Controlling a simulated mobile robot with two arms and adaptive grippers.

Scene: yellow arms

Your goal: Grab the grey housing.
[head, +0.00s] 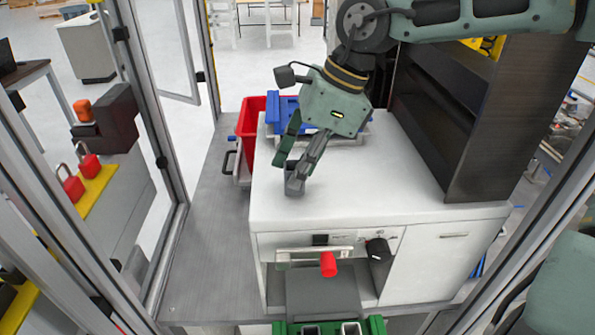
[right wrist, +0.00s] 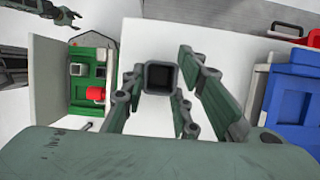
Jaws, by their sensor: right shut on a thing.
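The grey housing (head: 294,186) is a small, dark, square hollow part above the front left of the white worktop. My right gripper (head: 295,165) is shut on it, pointing down. In the right wrist view the housing (right wrist: 161,79) sits between the two fingertips with its square opening facing the camera. I cannot tell whether its base touches the worktop. My left gripper (right wrist: 66,16) shows small at the top left of the right wrist view; its fingers are too small to judge.
A red bin (head: 248,130) and blue bins (head: 285,108) stand behind the gripper. A dark cabinet (head: 465,110) rises at right. The worktop (head: 400,190) is clear in front. A green fixture (head: 378,326) with grey square parts lies below the red knob (head: 328,264).

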